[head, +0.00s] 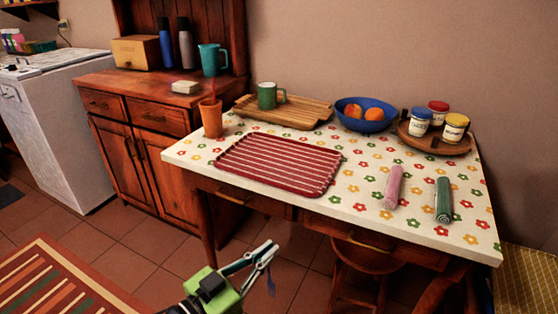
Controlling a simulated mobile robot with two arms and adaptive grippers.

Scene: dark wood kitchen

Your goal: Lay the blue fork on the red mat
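The red mat (278,163) with white stripes lies flat on the left part of the flowered tabletop, with nothing on it. My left gripper (268,251) is in front of the table, low in the head view, over the floor and apart from the mat. It looks shut on the blue fork (271,284), whose small dark blue end shows just below the fingertips. The rest of the fork is hidden by the fingers or too small to make out. My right gripper is not in view.
An orange cup (211,119) with a red utensil stands behind the mat's left corner. A wooden tray (302,115) with a green mug, a blue bowl (368,126) and several jars stand along the back. Pink (393,187) and green (443,200) rolls lie at right.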

